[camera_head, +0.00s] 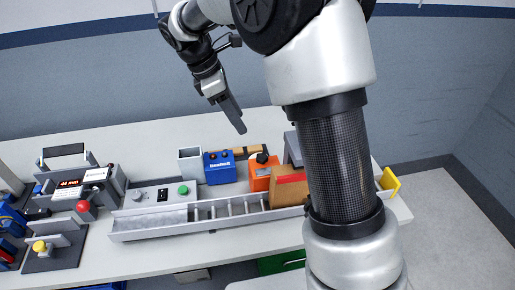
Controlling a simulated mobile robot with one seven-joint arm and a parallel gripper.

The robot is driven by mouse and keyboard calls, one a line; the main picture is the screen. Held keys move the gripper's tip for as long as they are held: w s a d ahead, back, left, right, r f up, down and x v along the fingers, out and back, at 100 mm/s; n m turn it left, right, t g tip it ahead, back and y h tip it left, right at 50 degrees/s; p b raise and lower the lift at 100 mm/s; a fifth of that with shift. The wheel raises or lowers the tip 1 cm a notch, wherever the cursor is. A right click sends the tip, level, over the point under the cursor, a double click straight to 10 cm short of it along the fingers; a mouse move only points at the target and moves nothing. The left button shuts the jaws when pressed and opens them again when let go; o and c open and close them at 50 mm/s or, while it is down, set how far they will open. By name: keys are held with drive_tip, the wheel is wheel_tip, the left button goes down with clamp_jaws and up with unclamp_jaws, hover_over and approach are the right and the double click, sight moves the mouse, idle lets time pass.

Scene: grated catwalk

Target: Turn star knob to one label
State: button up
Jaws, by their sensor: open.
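An orange box (263,174) stands on the bench behind the conveyor, with a dark knob (262,158) on top that looks like the star knob. The knob is small in this view; I cannot make out its lobes, its pointer or the labels around it. My gripper (239,127) points down and right, in the air above the bench, up and left of the dark knob and apart from it. It is open, seen nearly side-on, with nothing visible between its fingers. My arm crosses the right of the view and hides part of the bench.
A blue box (219,167) stands left of the orange one. A roller conveyor (225,212) runs along the front, with a brown carton (289,189) on it. A grey panel with a green button (183,190) is at its left. A device with a red ball (83,206) stands farther left.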

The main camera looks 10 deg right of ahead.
sight(262, 156)
drive_tip(key=x, duration=1.5)
drive_tip(key=shift+f, duration=0.25)
drive_tip(key=c, duration=1)
